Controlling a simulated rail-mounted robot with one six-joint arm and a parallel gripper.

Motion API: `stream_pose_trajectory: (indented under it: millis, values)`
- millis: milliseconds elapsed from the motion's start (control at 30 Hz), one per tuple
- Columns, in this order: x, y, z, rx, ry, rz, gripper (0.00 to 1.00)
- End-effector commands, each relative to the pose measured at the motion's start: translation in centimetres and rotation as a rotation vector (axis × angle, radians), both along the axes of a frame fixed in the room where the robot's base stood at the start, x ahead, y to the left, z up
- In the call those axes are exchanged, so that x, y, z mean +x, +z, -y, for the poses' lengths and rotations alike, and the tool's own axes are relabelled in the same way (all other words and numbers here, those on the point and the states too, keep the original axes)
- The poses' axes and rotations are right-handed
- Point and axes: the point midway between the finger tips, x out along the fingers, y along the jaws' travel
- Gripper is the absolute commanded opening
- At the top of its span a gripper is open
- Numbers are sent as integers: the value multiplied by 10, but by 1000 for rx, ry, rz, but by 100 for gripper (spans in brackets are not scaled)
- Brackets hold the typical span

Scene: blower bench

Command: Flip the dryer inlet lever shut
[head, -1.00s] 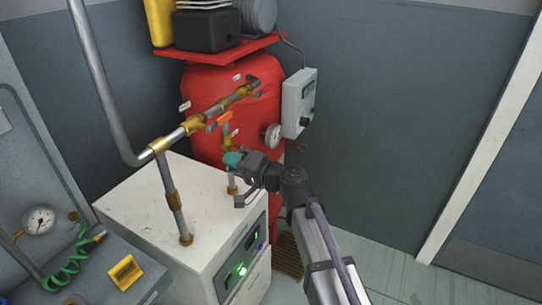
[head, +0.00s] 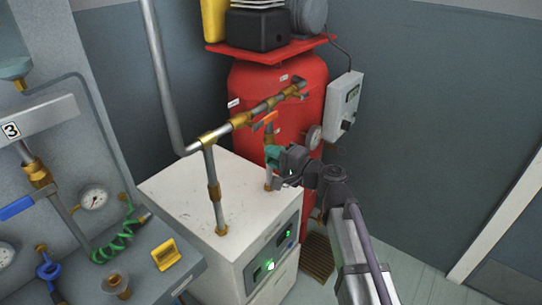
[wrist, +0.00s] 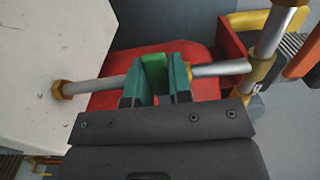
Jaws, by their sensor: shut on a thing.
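The dryer is a white cabinet (head: 180,190) with two upright pipes on its top. The grey pipe (wrist: 220,69) runs behind the jaws. The lever's pivot is hidden, and I cannot tell its angle to the pipe.
A red tank (head: 300,95) stands close behind the pipes, with a gauge (head: 313,137) and a grey control box (head: 341,102) at its right. Brass-jointed pipework (head: 240,120) crosses above the cabinet. A bench with a gauge (head: 94,197) and green coiled hose (head: 112,240) stands at left.

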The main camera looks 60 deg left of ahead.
Motion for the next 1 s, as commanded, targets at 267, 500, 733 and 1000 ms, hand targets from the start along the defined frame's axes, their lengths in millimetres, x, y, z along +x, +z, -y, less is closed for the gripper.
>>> stream_pose_trajectory:
  millis: [267,500,733,1000]
  values:
    - [0,0,0,0,0,-2,32]
    - [0,0,0,0,0,-1,46]
    - [4,0,9,1,-2,0,46]
    - [30,0,69,0,-3,-1,46]
